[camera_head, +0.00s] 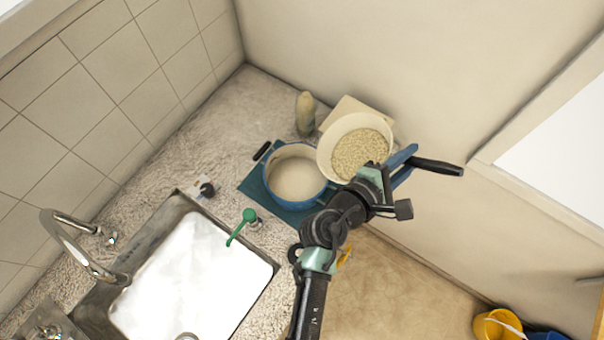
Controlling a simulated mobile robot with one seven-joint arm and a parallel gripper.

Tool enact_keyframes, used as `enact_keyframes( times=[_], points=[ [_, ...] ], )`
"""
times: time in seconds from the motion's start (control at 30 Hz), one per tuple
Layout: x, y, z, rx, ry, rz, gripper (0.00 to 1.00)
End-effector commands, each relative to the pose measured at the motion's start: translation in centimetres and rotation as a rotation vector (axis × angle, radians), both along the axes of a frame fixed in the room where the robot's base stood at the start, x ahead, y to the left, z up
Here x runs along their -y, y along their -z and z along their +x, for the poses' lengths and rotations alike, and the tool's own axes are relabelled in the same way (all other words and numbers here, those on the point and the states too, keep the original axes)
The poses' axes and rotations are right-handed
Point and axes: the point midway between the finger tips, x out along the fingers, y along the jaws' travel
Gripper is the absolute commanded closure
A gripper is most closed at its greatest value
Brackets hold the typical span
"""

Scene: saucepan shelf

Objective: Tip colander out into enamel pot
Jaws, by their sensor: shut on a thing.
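The colander (326,152) is a cream bowl holding pale grains (360,152). It is up beside the pot, at its right, and looks slightly tilted toward the camera. My gripper (398,166), with blue fingers, is shut on the colander at its black handle (437,167), which sticks out to the right. The enamel pot (297,178) is blue outside and pale inside, and stands open on a teal mat (252,186). Its near right side is partly hidden by my arm. No grains can be made out in the pot.
A beige bottle-like object (305,114) and a cream board (350,107) stand behind, near the wall. A steel sink (190,265) with a tap (70,245) lies at left. A green-handled item (243,226) is at the sink's edge. A yellow bucket (490,328) is at lower right.

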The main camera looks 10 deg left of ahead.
Motion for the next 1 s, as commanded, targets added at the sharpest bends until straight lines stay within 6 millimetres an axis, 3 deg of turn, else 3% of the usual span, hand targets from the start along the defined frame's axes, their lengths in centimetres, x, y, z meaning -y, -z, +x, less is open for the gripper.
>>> enact_keyframes(
  times=[1.0],
  points=[
    [-3.1,-1.1,-0.4,0.031,-0.005,-0.135,1.0]
  ],
)
